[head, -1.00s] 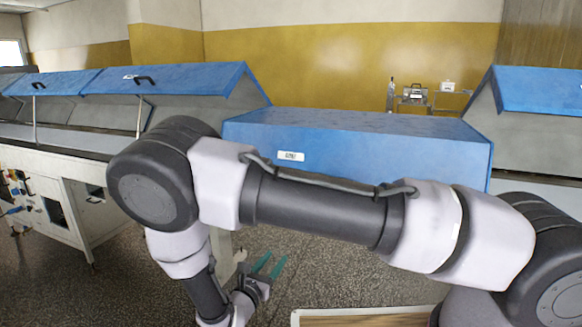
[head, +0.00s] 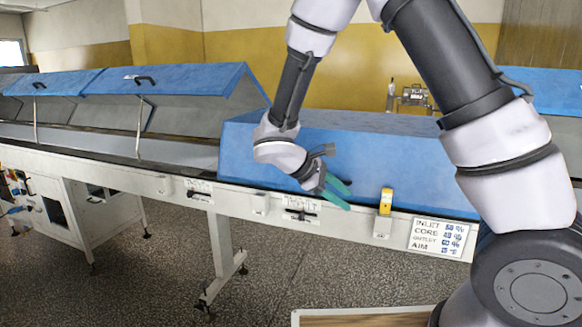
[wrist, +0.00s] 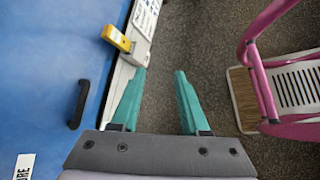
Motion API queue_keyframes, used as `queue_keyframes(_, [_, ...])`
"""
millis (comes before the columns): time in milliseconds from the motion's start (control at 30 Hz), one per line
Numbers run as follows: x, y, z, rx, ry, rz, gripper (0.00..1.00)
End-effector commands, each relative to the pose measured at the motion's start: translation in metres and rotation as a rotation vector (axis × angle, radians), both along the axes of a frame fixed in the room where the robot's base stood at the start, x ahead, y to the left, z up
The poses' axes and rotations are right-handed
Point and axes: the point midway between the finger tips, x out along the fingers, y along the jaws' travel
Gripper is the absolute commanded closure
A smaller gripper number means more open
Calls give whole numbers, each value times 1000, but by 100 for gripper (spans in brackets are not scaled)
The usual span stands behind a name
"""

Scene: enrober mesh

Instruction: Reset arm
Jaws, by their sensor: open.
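My gripper (head: 338,194) has teal fingers and hangs in front of the blue machine cover (head: 350,155), pointing down and to the right. In the wrist view my gripper (wrist: 160,72) is open, with nothing between its fingers and the speckled floor below them. My arm is raised and bent, running from the lower right up past the top of the head view and back down to the gripper.
A yellow latch (head: 386,202) sits on the machine's white side rail, right of my gripper; it also shows in the wrist view (wrist: 117,38). A label sign (head: 440,237) is further right. A pink frame (wrist: 262,75) stands on a wooden board at the wrist view's right.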

Motion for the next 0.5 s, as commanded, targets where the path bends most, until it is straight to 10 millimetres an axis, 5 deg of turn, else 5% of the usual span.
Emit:
queue_keyframes(200, [-22, -48, 60, 333, -101, -353, 55])
queue_keyframes(500, [-61, -90, 136, 776, -316, -775, 55])
